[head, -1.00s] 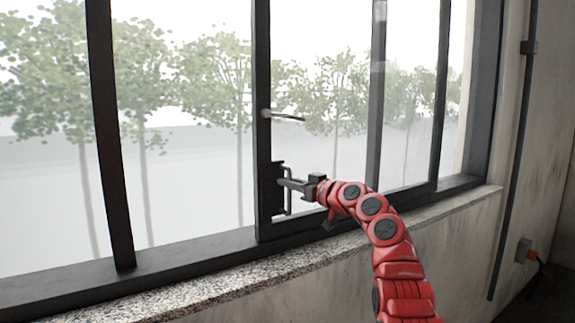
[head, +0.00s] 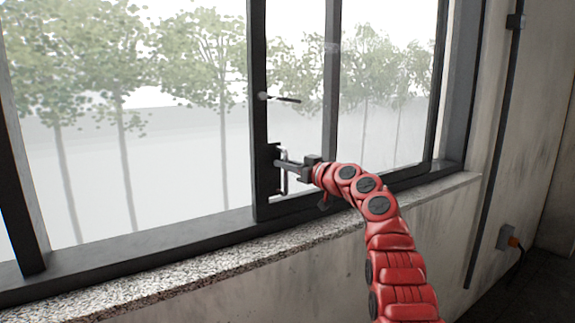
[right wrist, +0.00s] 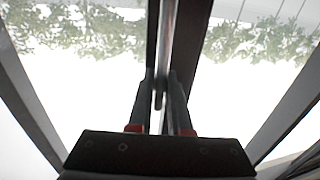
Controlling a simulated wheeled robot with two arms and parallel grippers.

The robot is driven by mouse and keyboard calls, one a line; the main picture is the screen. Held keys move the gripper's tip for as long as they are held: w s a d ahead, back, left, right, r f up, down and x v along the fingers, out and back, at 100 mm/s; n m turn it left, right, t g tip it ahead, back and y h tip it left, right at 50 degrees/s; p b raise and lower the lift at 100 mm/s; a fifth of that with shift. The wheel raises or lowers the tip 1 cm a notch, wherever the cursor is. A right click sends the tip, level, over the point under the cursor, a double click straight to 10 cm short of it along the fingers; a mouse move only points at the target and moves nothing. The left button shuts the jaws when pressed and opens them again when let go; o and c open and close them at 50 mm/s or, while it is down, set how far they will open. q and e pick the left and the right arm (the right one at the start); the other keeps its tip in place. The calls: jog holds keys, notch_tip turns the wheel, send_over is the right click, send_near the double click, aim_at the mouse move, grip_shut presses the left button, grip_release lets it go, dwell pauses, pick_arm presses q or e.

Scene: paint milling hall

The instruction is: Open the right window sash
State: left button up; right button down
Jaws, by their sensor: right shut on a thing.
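The right window sash has a dark metal frame; its left stile (head: 258,125) stands mid-picture in the head view. A slim upright pull handle (head: 284,185) sits on a dark plate low on that stile. My right gripper (head: 281,164), on the red arm, is shut on the pull handle from the right. A small lever (head: 284,99) above it points sideways to the right. In the right wrist view the fingers (right wrist: 166,95) close around a narrow upright bar; the exact contact is dark and hard to make out. My left gripper is in neither view.
A speckled stone sill (head: 190,265) runs below the window. A dark upright bar (head: 332,75) shows behind the sash glass, and another mullion (head: 25,190) stands at far left. A conduit (head: 495,150) and a socket box with cable (head: 505,238) are on the right wall.

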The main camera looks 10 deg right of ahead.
jog(key=shift+d, duration=0.2)
jog(key=c, duration=0.8)
grip_release()
jog(key=shift+c, duration=0.2)
jog(key=shift+s+d+f+b, duration=0.1)
jog(key=shift+s+b, duration=0.1)
jog(key=shift+b, duration=0.15)
jog(key=b+v, duration=0.7)
jog(key=v, duration=1)
jog(key=shift+w, duration=0.1)
